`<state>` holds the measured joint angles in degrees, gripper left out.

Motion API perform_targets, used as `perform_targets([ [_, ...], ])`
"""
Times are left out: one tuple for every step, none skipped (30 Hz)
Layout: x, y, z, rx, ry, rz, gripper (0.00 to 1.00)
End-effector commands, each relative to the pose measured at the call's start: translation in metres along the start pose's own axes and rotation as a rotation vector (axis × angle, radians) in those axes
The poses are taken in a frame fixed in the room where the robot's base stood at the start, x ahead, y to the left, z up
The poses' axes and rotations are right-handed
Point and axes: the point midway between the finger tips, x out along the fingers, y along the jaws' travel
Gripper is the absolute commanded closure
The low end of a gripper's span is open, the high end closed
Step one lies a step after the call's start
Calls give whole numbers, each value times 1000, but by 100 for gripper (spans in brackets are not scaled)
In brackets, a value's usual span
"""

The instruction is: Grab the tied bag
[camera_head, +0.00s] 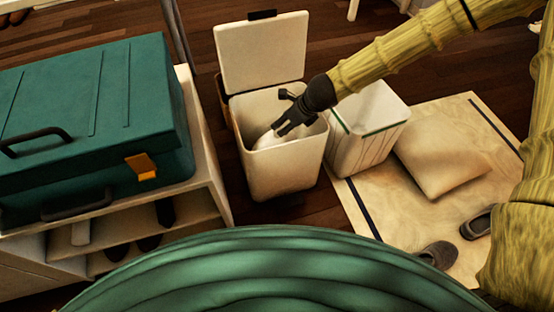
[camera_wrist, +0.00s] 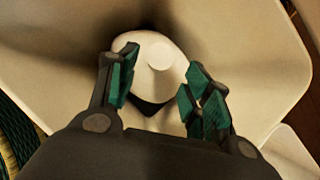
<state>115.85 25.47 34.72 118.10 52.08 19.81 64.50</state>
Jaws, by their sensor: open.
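A pale, rounded bag (camera_head: 268,139) lies inside an open white bin (camera_head: 284,175). In the wrist view the bag (camera_wrist: 150,60) shows as a light rounded shape with a small round knob on it and a dark patch at its lower edge. My gripper (camera_head: 281,130) reaches down into the bin from the upper right. In the wrist view its two fingers (camera_wrist: 158,90) are spread apart, with the bag's lower part between and beyond them. I cannot tell whether the fingers touch the bag. The bag's lower part is hidden by the bin and the gripper.
The bin's lid (camera_head: 262,52) stands raised at the back. A white box-like bin (camera_head: 368,140) stands close on the right. A pillow (camera_head: 440,155) and dark slippers (camera_head: 438,254) lie on a rug. A green case (camera_head: 95,110) sits on a shelf at left.

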Motion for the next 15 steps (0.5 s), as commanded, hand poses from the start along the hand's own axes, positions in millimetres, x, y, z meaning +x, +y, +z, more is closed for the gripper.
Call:
perform_targets([
  [10,0,-1,0,0,0,51],
  [12,0,-1,0,-1,-1,51],
  [15,0,0,0,-1,-1,51],
  [16,0,0,0,-1,0,51],
  [17,0,0,0,-1,0,51],
  [18,0,0,0,-1,0,51],
  [19,0,0,0,-1,0,51],
  [20,1,0,0,-1,0,51],
  [22,1,0,-1,-1,0,51],
  [24,1,-1,-1,-1,0,51],
  [26,2,-1,-1,-1,1,51],
  [30,2,-2,-1,0,1,51],
  [33,2,-2,-1,0,1,51],
  [36,3,-3,-1,0,1,51],
  [40,3,-3,-1,-1,1,51],
])
